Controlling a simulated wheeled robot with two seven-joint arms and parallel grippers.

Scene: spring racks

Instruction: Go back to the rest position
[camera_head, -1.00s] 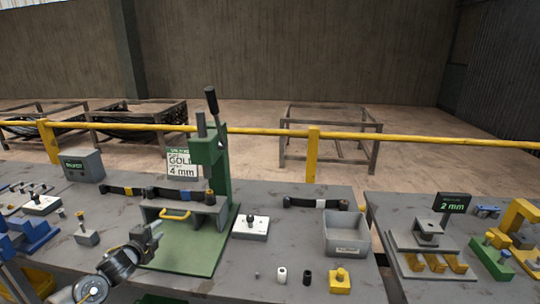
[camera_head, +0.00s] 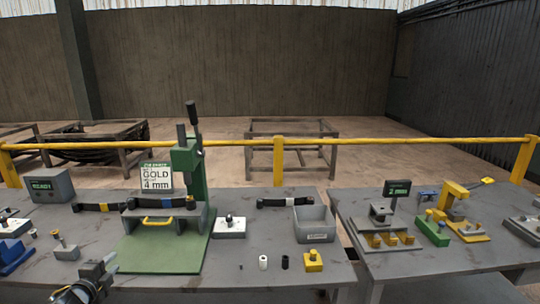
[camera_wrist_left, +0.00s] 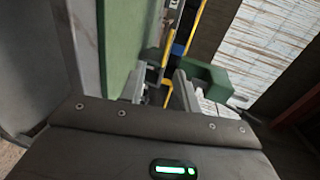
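My left gripper (camera_head: 108,264) is at the bottom left of the head view, by the front left edge of the green press (camera_head: 190,170). It is apart from the press's yellow handle (camera_head: 152,224). In the left wrist view its two fingers (camera_wrist_left: 160,90) stand apart with a gap between them, and it appears empty. The yellow handle (camera_wrist_left: 167,60) shows beyond the fingers there, with green press parts around it. My right gripper is in neither view.
A grey box (camera_head: 48,187) is at the left. A second table (camera_head: 440,258) stands at the right. A yellow rail (camera_head: 350,141) runs behind.

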